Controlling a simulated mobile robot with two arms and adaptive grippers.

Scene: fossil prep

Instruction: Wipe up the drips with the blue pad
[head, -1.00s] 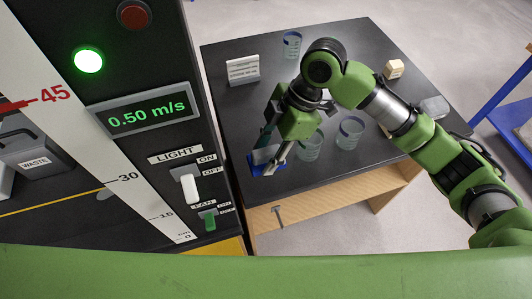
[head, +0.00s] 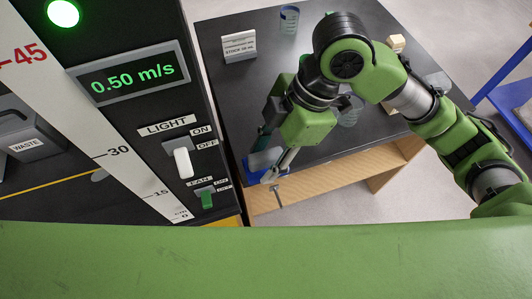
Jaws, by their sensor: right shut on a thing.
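My right gripper (head: 270,166) is shut on the blue pad (head: 254,179), of which only a part shows between and below the fingers. The gripper points down over the front left edge area of the dark table (head: 220,95). I cannot tell whether the pad touches the tabletop. No drips can be made out; my right arm hides much of the table. My left gripper is not in view.
A blue-rimmed beaker (head: 289,19) and a white label card (head: 239,46) stand at the back. Another beaker (head: 348,116) is partly hidden by my arm. A pale block (head: 396,43) sits at right. A dark panel with a 0.50 m/s display (head: 128,82) and switches borders the table's left.

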